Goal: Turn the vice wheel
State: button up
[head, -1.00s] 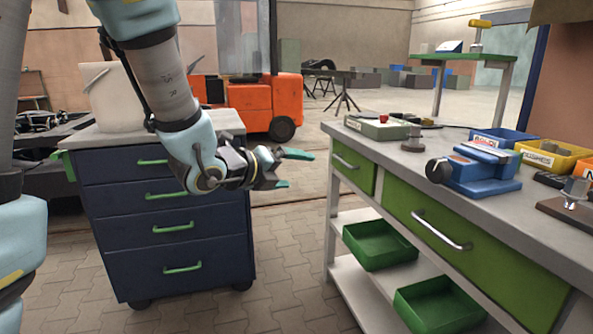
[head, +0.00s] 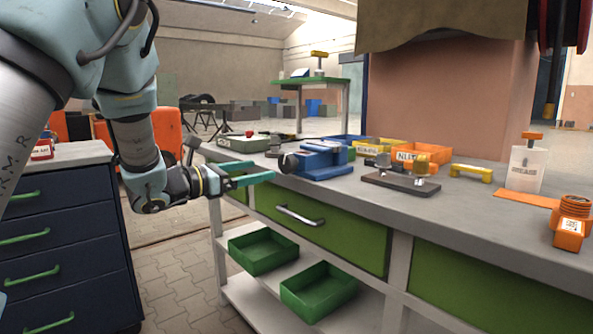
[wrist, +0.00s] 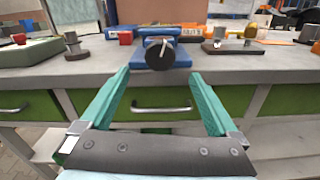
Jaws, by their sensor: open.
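The blue vice (head: 320,158) stands on the grey workbench top. Its dark round wheel (head: 288,163) is at its left end in the head view. In the wrist view the wheel (wrist: 160,54) faces me, with a light bar handle across it, and the vice's blue body (wrist: 178,44) is behind. My gripper (head: 259,173) is in front of the bench edge, left of the vice. Its green fingers are spread and empty, and in the wrist view the gripper (wrist: 160,82) has the wheel between and beyond its fingertips, apart from them.
The workbench (head: 420,207) has green drawers, with a metal handle (head: 299,216) below the top's edge. A dark fixture plate (head: 400,184), orange bin (head: 425,153) and grey-green case (head: 243,144) share the top. Green trays (head: 263,251) sit on the shelf. A blue drawer cabinet (head: 62,240) stands left.

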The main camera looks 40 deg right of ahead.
aim_at(283, 165)
jog(key=d, duration=0.3)
jog(key=d+p, duration=0.1)
jog(key=d, duration=0.5)
jog(key=shift+s+d, duration=0.15)
jog(key=shift+s, duration=0.2)
jog(key=c, duration=1.4)
jog(key=shift+n, duration=0.3)
